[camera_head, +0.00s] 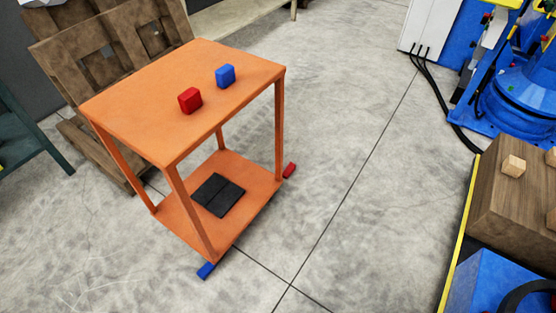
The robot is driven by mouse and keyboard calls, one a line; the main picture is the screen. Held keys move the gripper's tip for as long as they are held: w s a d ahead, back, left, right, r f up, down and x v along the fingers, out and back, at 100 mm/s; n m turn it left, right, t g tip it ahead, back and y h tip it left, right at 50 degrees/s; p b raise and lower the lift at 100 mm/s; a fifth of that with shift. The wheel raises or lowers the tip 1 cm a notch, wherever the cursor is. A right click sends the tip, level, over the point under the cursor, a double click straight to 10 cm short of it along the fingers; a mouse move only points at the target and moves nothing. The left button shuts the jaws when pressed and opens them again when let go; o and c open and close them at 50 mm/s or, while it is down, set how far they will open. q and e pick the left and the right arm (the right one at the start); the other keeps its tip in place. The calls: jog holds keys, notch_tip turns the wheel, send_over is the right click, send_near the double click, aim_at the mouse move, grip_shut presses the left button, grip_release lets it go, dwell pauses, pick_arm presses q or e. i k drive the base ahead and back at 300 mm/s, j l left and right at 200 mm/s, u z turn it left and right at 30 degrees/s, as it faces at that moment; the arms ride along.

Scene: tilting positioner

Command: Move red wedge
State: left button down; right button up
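Two red pieces show in the head view, and I cannot tell for sure which is the red wedge. A red block (190,100) stands on top of the orange table (140,110). A smaller, flat red piece (290,170) lies on the floor beside the table's right leg. A blue block (225,76) stands on the tabletop, behind and right of the red block, apart from it. A flat blue piece (206,270) lies on the floor by the front leg. Neither of my grippers is in view.
A black square pad (218,194) lies on the table's lower shelf. Wooden pallets (85,60) lean behind the table. Blue machinery (515,100) with black cables stands at right, near a wooden block (515,205) bearing small cubes. Floor between is clear.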

aim_at(291, 168)
jog(key=i+l+u, duration=0.55)
jog(key=l+u, duration=0.25)
jog(key=j, duration=0.1)
